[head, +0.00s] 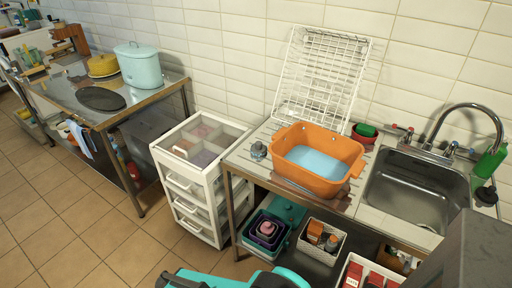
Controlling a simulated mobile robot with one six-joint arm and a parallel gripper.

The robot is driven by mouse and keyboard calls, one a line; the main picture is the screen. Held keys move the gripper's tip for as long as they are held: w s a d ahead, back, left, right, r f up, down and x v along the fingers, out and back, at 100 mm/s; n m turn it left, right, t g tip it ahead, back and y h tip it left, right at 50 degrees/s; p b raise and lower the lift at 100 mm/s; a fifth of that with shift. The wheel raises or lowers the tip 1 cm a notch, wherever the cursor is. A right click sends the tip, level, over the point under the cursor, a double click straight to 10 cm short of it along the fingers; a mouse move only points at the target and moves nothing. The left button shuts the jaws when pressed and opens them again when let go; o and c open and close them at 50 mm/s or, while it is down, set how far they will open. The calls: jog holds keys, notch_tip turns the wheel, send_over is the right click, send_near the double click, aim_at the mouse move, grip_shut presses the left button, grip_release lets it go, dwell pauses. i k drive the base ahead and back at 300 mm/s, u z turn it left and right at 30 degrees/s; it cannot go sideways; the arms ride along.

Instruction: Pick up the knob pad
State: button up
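A small grey-blue piece with a knob-like top (258,150) sits on the counter, left of the orange tub; it looks like the knob pad, but it is too small to be sure. It stands apart from the tub, near the counter's left end, with nothing on top of it. Teal and black parts of my own arm show at the bottom edge of the head view. My gripper's fingers do not show, so none is seen near the piece.
An orange tub (285,147) with a light-blue inside stands beside it. A white wire rack (318,75) leans on the wall behind. The sink (415,192) is at right. A white drawer cart (187,193) stands left of the counter. Tiled floor at left is clear.

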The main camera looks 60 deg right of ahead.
aim_at(258, 149)
jog(key=u, duration=1.1)
jog(key=k, duration=0.1)
jog(key=z, duration=2.9)
jog(key=k, duration=0.95)
jog(key=u, duration=0.15)
jog(key=i, duration=0.75)
jog(key=z, duration=0.05)
